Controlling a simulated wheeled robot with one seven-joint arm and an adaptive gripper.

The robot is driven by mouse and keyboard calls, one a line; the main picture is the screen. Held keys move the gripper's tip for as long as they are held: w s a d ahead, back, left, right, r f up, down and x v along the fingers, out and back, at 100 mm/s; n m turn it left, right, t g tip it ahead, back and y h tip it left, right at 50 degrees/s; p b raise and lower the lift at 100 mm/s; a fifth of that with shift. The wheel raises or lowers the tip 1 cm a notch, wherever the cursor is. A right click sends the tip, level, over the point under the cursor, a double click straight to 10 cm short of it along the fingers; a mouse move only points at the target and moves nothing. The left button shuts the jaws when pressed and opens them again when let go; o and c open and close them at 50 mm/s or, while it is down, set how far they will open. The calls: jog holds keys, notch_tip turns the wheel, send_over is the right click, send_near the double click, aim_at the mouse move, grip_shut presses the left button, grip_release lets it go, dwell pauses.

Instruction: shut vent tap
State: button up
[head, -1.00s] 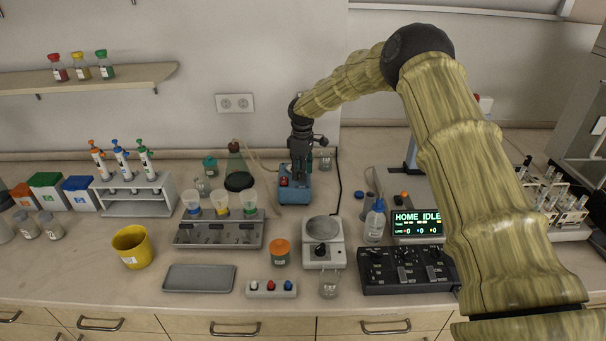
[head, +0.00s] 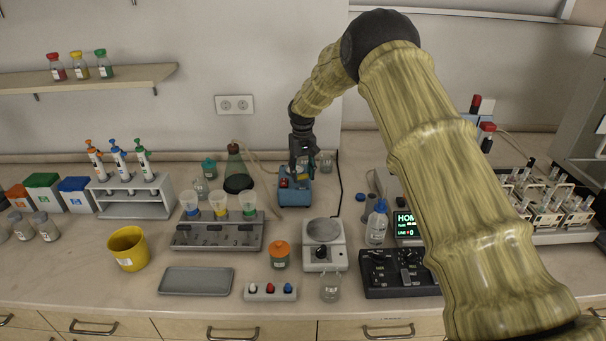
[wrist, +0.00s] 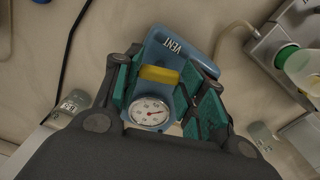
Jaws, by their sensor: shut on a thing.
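The blue pump body (head: 292,197) stands at the back of the bench in the head view. In the wrist view its blue top (wrist: 200,50) carries the word VENT, with a yellow tap handle (wrist: 159,74) beside the label and a round white dial gauge (wrist: 149,112) below it. My gripper (wrist: 156,82) has its green pads on either side of the yellow handle and is shut on it. The handle lies crosswise between the pads. In the head view my gripper (head: 301,165) is over the pump and hides part of its top.
A conical flask (head: 238,170) with a tube stands left of the pump. The balance (head: 322,258) is in front, and a rack with funnel-like cups (head: 218,236) is front left. A wash bottle (head: 376,224) stands to the right. A thin black cable runs right of the pump.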

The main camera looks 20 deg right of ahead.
aim_at(303, 175)
jog(key=shift+f+m, duration=0.1)
jog(key=shift+m, duration=1.5)
jog(key=o, duration=1)
notch_tip(303, 175, up, 12)
